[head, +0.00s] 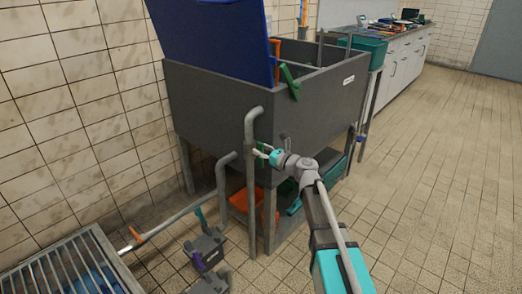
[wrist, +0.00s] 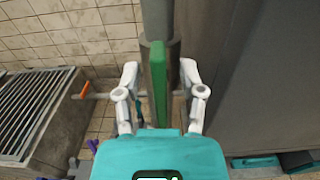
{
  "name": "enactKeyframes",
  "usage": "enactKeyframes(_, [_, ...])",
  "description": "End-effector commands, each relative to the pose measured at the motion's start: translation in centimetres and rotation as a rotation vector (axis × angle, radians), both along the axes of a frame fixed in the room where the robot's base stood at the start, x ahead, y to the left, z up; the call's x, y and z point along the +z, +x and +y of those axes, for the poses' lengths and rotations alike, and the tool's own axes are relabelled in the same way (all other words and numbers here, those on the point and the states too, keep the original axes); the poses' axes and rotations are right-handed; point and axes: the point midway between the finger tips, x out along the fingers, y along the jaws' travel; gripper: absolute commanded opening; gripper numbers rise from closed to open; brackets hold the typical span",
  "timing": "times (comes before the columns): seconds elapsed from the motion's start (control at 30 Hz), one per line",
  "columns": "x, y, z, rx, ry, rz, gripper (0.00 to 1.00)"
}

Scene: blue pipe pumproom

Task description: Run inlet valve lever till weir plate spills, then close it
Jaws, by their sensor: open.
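A long green lever (wrist: 159,84) stands upright along a grey pipe (wrist: 157,18) in the wrist view. My gripper (wrist: 160,82) is open, with one white finger on each side of the lever and pipe; gaps seem to remain. In the head view my gripper (head: 262,150) is at the bent grey pipe (head: 250,125) on the tank's near corner, and only a bit of green shows there. The grey tank (head: 215,105) has a raised blue lid (head: 215,35). A second green handle (head: 290,82) sits on its rim. I cannot pick out the weir plate or any water.
A grated basin (head: 75,265) with an orange-handled pipe (head: 137,235) lies at the lower left. Grey boxes (head: 206,250) stand on the floor, and an orange bin (head: 243,205) is under the tank. The tiled floor (head: 440,170) at right is clear.

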Motion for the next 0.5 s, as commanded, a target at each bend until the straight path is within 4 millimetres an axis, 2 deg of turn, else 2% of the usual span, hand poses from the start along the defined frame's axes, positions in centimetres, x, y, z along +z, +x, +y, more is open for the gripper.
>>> enactKeyframes(0.37, [0.0,0.19,0.28,0.0,0.0,0.0,0.51])
enactKeyframes(0.5, [0.0,0.19,0.28,0.0,0.0,0.0,0.27])
